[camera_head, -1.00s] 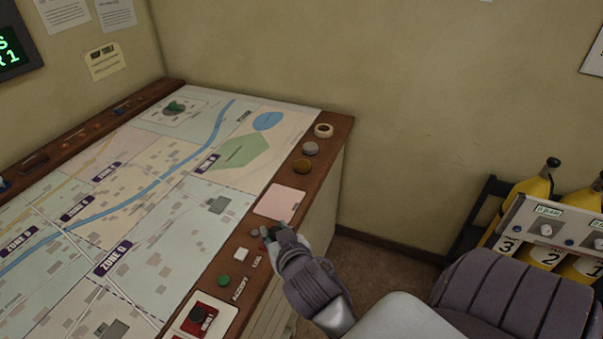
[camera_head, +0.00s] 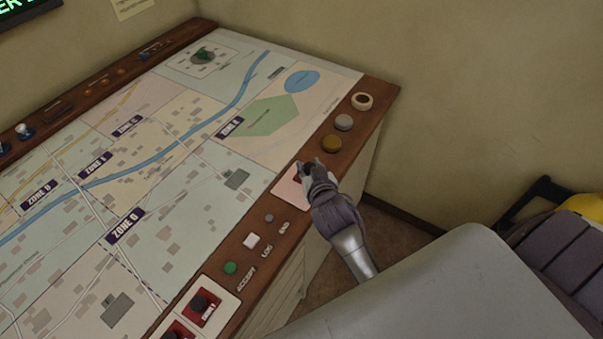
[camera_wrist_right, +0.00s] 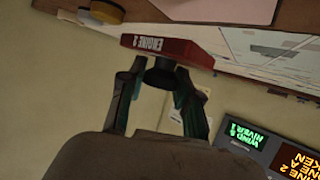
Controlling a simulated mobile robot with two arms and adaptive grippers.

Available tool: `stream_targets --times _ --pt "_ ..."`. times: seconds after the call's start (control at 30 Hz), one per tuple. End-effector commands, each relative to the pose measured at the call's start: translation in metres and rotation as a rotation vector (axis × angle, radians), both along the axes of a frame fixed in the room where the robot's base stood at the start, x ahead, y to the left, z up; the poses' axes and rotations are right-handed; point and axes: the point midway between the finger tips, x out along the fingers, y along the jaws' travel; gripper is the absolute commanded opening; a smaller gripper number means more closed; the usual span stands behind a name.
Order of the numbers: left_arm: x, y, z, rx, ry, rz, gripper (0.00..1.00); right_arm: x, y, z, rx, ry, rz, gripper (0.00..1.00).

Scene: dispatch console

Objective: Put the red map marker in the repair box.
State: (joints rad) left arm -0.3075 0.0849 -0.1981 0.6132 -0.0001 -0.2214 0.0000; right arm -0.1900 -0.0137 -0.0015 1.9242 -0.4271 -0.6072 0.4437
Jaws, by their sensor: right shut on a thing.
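My right gripper (camera_head: 308,170) is over the pink square (camera_head: 290,193) on the console's wooden edge. It is shut on the black knob of a red map marker (camera_wrist_right: 172,49), a flat red plate with white lettering that seems to read ENGINE 3. In the head view the gripper mostly hides this marker; a little red shows beside the fingers. The pink square also shows in the right wrist view (camera_wrist_right: 215,8), apart from the marker. No label shows which place is the repair box; the pink square may be it. My left gripper is not in view.
Another red marker with a black knob (camera_head: 203,306) sits on a white pad at the near edge, with a further one partly cut off. A brass button (camera_head: 332,143), a grey button (camera_head: 344,122) and a round ring (camera_head: 362,101) stand beyond the pink square. The map (camera_head: 190,180) is flat.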

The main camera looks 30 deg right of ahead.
Motion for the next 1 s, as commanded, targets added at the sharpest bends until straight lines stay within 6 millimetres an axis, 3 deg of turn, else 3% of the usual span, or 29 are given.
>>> stream_targets --times 0.2,0.53,0.97,1.0 --pt "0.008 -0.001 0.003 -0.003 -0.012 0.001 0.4 0.024 0.012 -0.015 0.001 -0.001 0.001 0.0" --pt "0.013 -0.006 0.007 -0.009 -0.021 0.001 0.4 0.025 0.013 -0.054 0.001 0.002 0.001 0.0" --pt "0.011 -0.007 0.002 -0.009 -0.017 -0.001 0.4 0.025 0.013 -0.062 0.0 0.0 0.001 0.0" --pt "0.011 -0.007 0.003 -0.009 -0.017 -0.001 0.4 0.025 0.012 -0.06 0.0 0.0 0.001 0.39"
